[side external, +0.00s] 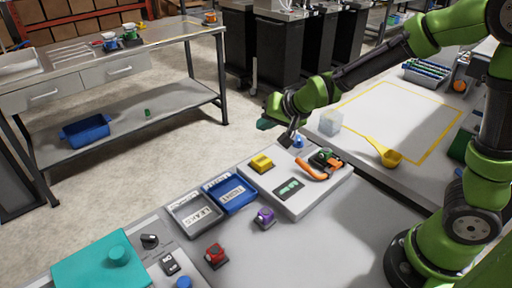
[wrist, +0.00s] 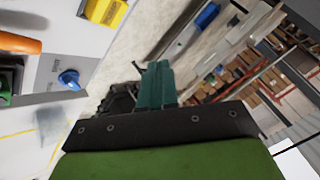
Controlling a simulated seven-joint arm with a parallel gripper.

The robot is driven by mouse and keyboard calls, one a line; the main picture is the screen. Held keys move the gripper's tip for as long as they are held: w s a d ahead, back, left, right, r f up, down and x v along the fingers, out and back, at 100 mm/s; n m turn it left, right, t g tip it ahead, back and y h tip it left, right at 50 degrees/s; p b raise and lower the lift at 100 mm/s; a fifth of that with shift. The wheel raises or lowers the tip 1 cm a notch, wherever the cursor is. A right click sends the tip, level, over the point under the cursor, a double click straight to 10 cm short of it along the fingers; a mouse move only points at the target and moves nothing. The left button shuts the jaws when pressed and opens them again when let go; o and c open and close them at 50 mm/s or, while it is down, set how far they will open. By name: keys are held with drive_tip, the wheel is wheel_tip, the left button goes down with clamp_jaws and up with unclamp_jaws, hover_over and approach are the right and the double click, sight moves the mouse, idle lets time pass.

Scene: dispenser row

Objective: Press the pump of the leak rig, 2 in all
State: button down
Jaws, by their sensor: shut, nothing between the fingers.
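The leak rig appears to be the pale flat box (side external: 310,197) right of centre in the side view. It carries a yellow block (side external: 261,162), a green display (side external: 288,187), an orange handle (side external: 312,172) and a green-and-black part (side external: 325,158). A blue knob (side external: 298,140) is at its back edge. I cannot tell for certain which part is the pump. My gripper (side external: 264,124) is above the back of the box, with teal fingers shut and empty, apart from these parts. In the wrist view the fingers (wrist: 155,84) point away from the yellow block (wrist: 104,10), orange handle (wrist: 20,43) and blue knob (wrist: 69,79).
Grey (side external: 196,213) and blue (side external: 229,193) labelled trays stand left of the box. Purple (side external: 264,217) and red (side external: 215,254) button-like items sit in front. A clear cube (side external: 330,122) and yellow scoop (side external: 390,156) are on the right. Open floor lies behind.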

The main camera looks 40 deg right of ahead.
sight(259, 157)
drive_tip(key=shift+f, duration=4.05)
drive_tip(key=shift+f, duration=0.4)
drive_tip(key=shift+f, duration=0.85)
drive_tip(key=shift+r, duration=1.3)
drive_tip(key=shift+r, duration=2.5)
